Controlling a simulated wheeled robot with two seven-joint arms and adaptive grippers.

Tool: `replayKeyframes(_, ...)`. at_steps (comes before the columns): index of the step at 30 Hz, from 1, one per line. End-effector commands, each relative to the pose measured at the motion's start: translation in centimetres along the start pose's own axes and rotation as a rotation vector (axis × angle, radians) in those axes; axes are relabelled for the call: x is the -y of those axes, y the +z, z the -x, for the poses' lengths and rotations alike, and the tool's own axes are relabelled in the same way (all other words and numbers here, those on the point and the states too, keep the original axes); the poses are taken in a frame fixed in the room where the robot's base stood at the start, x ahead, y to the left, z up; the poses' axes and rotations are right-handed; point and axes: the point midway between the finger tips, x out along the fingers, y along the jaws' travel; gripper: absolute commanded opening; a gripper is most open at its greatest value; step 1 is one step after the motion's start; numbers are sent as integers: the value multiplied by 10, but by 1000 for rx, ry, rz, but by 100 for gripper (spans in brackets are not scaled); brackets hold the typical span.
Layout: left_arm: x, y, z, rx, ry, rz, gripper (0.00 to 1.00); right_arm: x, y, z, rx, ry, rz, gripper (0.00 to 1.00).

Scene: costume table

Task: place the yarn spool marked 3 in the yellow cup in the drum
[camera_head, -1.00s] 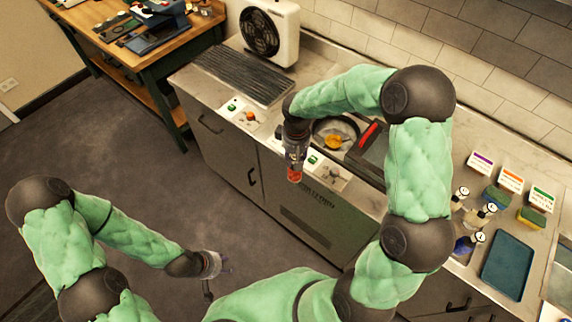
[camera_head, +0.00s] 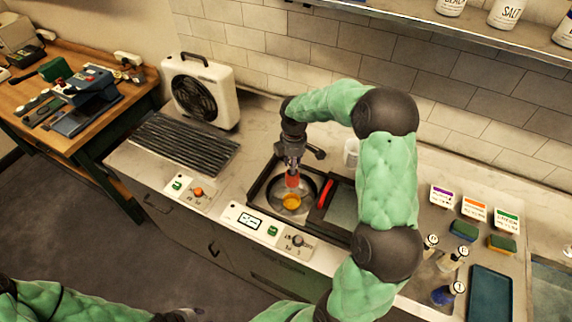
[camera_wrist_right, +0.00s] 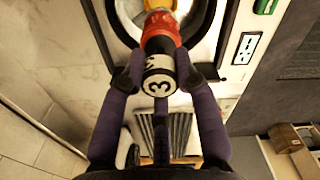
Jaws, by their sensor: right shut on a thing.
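The yarn spool marked 3 (camera_wrist_right: 160,62) is red with a white end that bears a black 3. My right gripper (camera_head: 291,165) is shut on it, with fingers on both sides of it in the right wrist view. In the head view the spool's red part (camera_head: 292,181) hangs just above the yellow cup (camera_head: 291,202), which sits in the round dark drum (camera_head: 276,206). I cannot tell whether the spool's lower end touches or enters the cup. Only a sliver of my left gripper (camera_head: 190,314) shows at the bottom edge; its fingers are hidden.
A red-edged lid (camera_head: 327,193) stands right of the drum. A control panel (camera_head: 254,222) lies in front. A fan heater (camera_head: 200,92) and ribbed rack (camera_head: 183,142) are left. Bottles, sponges, label cards and a blue tray (camera_head: 491,295) are right.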

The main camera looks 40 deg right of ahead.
Motion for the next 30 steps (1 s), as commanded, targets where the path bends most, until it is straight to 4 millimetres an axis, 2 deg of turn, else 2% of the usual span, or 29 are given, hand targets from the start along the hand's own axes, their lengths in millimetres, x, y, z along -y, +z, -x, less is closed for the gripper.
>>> replayKeyframes(11,4,0,-12,0,0,0,40,0,1,-16,0,1,4,0)
replayKeyframes(30,18,-2,-49,0,0,0,40,1,0,-70,-1,0,3,0)
